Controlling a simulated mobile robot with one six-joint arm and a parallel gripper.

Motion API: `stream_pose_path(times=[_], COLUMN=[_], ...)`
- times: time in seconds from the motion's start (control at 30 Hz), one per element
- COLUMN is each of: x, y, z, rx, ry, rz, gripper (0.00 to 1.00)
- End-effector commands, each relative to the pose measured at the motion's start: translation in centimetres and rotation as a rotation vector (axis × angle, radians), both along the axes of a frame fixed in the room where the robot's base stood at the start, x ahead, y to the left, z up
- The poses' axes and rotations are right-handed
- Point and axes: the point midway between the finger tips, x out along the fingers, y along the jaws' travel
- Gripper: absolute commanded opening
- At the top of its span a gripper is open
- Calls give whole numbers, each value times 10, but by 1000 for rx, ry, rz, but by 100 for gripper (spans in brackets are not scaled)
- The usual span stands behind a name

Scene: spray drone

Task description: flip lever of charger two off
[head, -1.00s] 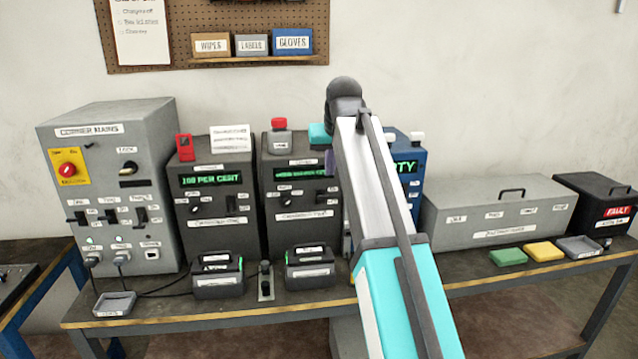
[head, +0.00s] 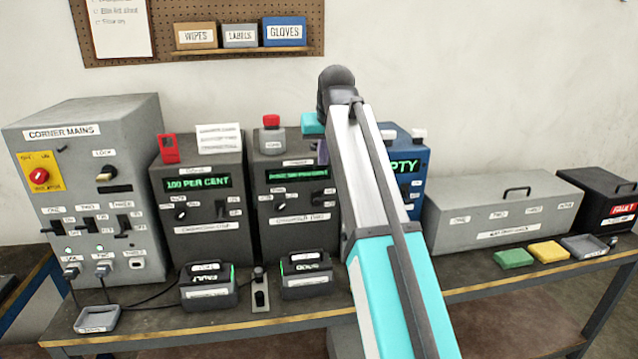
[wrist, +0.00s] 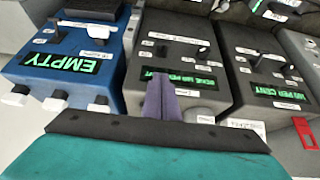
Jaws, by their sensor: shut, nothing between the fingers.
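Charger two (head: 285,226) is the dark box in the middle of the bench in the head view, with a green display, a knob and a small dark lever (head: 318,197) at its right. In the wrist view charger two (wrist: 186,28) appears turned over, with its lever (wrist: 162,50) beyond the fingertips. My gripper (wrist: 160,80) is shut and empty, its purple fingers together in front of charger two's display and apart from the lever. In the head view my arm hides most of the gripper. I cannot tell the lever's position.
Charger one (head: 195,238), reading 100 per cent, stands left of charger two. A blue box (head: 408,150) reading EMPTY is to its right, partly behind my arm. The grey corner mains cabinet (head: 85,165) is far left. Battery packs (head: 306,283) stand in front of the chargers.

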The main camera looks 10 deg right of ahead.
Motion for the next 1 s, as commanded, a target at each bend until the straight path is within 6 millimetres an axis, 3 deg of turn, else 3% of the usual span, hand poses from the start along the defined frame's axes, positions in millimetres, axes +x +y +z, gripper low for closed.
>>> stream_pose_path(times=[0.37,1.0], x=[11,49], y=[2,3], z=[-19,-81], rx=[0,0], ry=[2,3], rz=[2,4], gripper=[0,0])
